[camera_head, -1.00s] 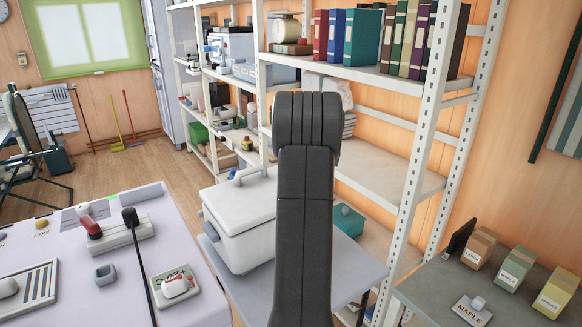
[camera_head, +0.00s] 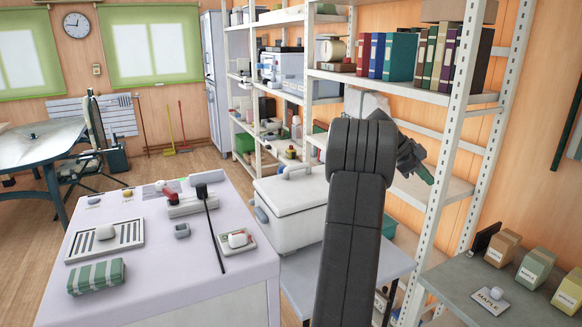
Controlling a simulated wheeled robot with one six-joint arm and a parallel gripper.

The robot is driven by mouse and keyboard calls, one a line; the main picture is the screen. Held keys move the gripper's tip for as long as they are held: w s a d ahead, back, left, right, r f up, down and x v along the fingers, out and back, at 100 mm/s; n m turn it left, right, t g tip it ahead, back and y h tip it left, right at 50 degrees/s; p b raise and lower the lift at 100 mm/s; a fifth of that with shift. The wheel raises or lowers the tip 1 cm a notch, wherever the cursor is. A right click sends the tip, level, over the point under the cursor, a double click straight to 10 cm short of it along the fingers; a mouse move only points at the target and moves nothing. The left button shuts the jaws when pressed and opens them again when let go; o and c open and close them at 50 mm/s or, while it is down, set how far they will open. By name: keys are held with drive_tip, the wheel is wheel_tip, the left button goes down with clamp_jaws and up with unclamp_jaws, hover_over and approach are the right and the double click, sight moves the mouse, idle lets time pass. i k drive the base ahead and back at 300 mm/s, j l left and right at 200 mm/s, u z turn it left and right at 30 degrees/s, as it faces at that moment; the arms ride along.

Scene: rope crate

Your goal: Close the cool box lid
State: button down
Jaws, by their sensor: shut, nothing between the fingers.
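The white cool box (camera_head: 296,227) stands on a grey low table in the middle, just left of my arm. Its white lid (camera_head: 292,192) lies over the top, with a handle at the back. The lid looks down or nearly down; I cannot tell whether it is fully seated. A grey-blue latch shows on its left side. My arm hides the box's right side. My gripper (camera_head: 424,174) shows partly behind my arm, to the right of and apart from the box, in front of the shelf. It is shut and empty.
A white table (camera_head: 160,255) with a striped cloth bundle (camera_head: 97,277), a grille tray and small items is at left. A white shelf rack (camera_head: 452,150) stands behind my gripper. A grey table (camera_head: 520,290) with labelled boxes is at right.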

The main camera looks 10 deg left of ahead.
sight(289, 193)
drive_tip(key=u, duration=1.4)
drive_tip(key=i+l+u, duration=0.1)
drive_tip(key=l, duration=0.45)
drive_tip(key=i+l, duration=0.15)
drive_tip(key=l, duration=0.35)
drive_tip(key=i+l+u, duration=0.15)
drive_tip(key=l, duration=0.4)
drive_tip(key=k, duration=0.05)
